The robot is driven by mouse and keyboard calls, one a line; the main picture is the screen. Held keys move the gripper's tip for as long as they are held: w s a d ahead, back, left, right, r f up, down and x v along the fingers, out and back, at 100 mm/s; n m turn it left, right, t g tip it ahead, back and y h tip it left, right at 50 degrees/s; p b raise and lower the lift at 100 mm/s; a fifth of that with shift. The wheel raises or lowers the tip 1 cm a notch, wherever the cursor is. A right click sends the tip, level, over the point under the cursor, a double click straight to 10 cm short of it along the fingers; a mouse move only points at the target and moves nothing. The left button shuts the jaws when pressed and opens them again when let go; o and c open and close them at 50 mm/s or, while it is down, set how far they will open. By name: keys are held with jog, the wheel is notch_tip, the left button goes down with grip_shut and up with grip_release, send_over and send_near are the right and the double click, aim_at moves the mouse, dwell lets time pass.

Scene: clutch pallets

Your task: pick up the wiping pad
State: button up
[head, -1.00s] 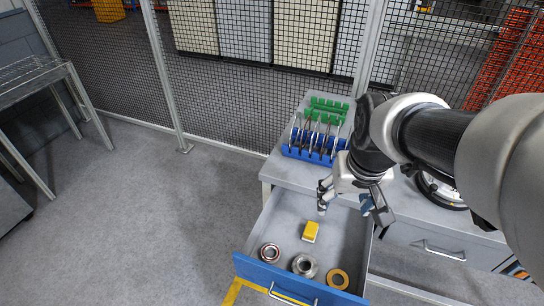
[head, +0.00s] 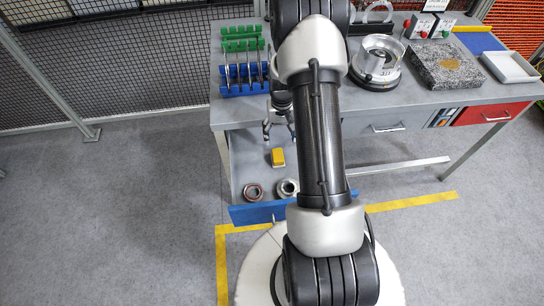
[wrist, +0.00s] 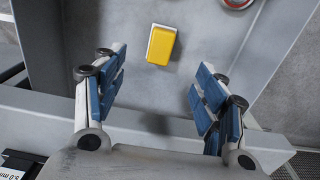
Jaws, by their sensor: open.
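The wiping pad appears as a small yellow block with a white edge. It lies in the open drawer in the head view (head: 278,157), and it also shows at the top middle of the wrist view (wrist: 161,45). My gripper (head: 279,131) is over the drawer, just behind the pad in the head view. In the wrist view my gripper (wrist: 160,80) is open and empty, with its blue-padded fingers wide apart. The pad lies beyond the gap between the fingertips, apart from both.
The blue-fronted drawer (head: 252,215) also holds metal rings (head: 253,192), partly hidden by my arm. The workbench (head: 400,98) above carries a blue and green rack (head: 240,72), a round metal fixture (head: 378,60) and a stone block (head: 446,66). A red drawer (head: 490,114) is shut.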

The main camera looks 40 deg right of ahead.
jog(key=b, duration=0.2)
send_near(278, 159)
jog(key=f, duration=0.2)
jog(key=d+f, duration=0.1)
jog(key=f, duration=0.2)
jog(key=shift+w+f, duration=0.1)
jog(key=shift+f, duration=0.05)
jog(key=shift+a+f+b, duration=0.15)
jog(key=shift+f+b, duration=0.45)
jog(key=shift+f, duration=0.85)
jog(key=shift+a+f+b, duration=0.15)
jog(key=shift+f+b, duration=0.45)
jog(key=shift+f, duration=0.8)
jog(key=shift+r, duration=0.1)
jog(key=shift+c, duration=0.4)
jog(key=c, duration=1.1)
